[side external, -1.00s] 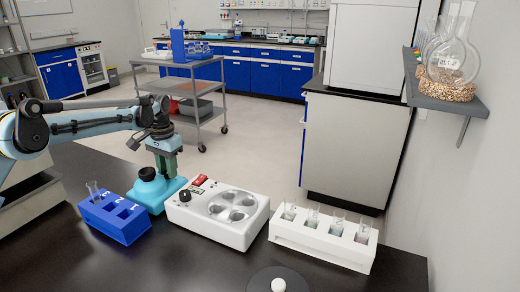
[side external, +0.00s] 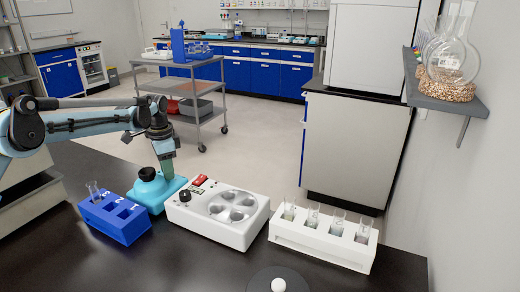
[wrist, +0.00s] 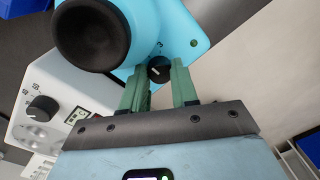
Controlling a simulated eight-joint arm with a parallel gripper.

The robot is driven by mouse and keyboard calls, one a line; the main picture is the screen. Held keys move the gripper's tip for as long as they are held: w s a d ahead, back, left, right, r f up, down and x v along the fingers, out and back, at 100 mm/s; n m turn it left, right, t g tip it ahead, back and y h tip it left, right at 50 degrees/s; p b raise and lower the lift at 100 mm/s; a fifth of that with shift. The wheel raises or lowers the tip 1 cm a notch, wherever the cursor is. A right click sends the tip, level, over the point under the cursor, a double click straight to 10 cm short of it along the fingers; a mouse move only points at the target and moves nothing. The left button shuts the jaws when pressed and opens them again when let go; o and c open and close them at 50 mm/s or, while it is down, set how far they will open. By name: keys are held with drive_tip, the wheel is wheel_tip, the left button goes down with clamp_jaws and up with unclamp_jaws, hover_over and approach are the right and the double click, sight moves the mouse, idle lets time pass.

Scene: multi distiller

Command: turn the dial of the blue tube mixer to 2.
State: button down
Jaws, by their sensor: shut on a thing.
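The blue tube mixer (side external: 143,197) stands on the dark bench between the blue rack and the white device. Its black rubber cup (wrist: 92,32) fills the upper left of the wrist view, on the light-blue housing (wrist: 178,22). The mixer's small black dial (wrist: 159,70) has a white pointer line; its setting is too small to read. My gripper (wrist: 160,80) has its green fingers on either side of the dial, shut on it. In the side view my gripper (side external: 165,165) is at the mixer's far right part, and the dial is hidden there.
A white device (side external: 218,214) with a black knob and red switch stands close right of the mixer. A blue tube rack (side external: 124,232) is at its front left. A white rack (side external: 320,252) with several tubes stands farther right.

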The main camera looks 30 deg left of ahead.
drive_tip(key=shift+w, duration=0.1)
idle(0.3)
drive_tip(key=c, duration=0.9)
unclamp_jaws()
drive_tip(key=shift+o, duration=0.2)
drive_tip(key=shift+r, duration=0.1)
wheel_tip(320, 180, up, 12)
drive_tip(key=shift+s+d, duration=0.25)
